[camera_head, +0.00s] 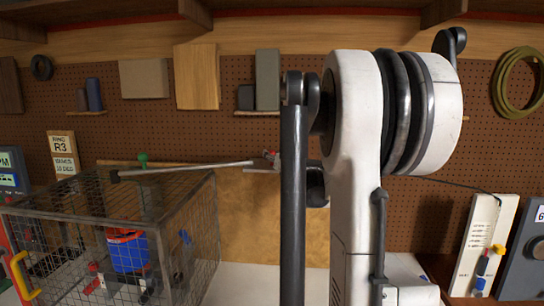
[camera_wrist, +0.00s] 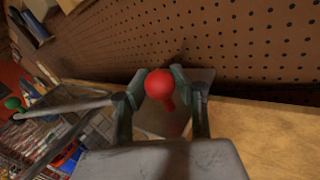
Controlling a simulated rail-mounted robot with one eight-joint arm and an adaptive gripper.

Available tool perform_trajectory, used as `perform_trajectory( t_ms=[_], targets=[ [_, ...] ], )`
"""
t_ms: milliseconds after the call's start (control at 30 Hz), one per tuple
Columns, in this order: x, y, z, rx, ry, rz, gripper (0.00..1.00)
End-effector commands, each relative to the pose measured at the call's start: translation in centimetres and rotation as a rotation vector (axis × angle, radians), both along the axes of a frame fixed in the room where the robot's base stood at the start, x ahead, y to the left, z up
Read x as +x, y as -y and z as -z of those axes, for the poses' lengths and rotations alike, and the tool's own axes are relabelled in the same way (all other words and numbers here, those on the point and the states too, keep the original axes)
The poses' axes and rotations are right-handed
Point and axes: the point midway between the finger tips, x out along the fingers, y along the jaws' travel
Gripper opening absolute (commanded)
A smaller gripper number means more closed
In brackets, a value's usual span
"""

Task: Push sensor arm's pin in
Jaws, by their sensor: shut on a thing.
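The pin has a round red knob (camera_wrist: 160,84) with a red stem below it. My gripper (camera_wrist: 168,88) is shut on this knob, with one dark fingertip at each side. A grey plate (camera_wrist: 150,118) lies behind and below the knob; how deep the pin sits in it is hidden. In the head view, a small red spot (camera_head: 272,155) shows beside the end of a long pale rod (camera_head: 190,168), which seems to be the sensor arm. The rod also shows at the left of the wrist view (camera_wrist: 70,107). My own arm covers most of the gripper in the head view.
A wire mesh cage (camera_head: 190,245) stands below the rod, with a blue and red object (camera_head: 127,250) inside. A green ball (camera_head: 142,158) rises above the cage. The pegboard wall (camera_wrist: 250,50) is close behind the knob. A panel with a slider (camera_head: 483,245) stands at right.

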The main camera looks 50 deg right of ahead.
Motion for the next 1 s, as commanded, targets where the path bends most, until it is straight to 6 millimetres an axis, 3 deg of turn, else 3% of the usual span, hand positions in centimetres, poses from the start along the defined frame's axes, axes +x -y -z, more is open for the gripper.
perform_trajectory(
  t_ms=[133,167,333,667,1000],
  targets=[
    [-0.2,-0.2,0.4,-0.004,-0.005,-0.001,0.0],
    [-0.2,-0.2,0.4,-0.004,-0.005,-0.001,0.26],
    [-0.1,-0.1,0.3,-0.004,-0.005,-0.001,0.47],
    [-0.5,-0.2,0.2,-0.002,-0.003,0.0,0.47],
    [-5.7,-2.2,0.2,-0.003,-0.003,0.003,0.47]
  ],
)
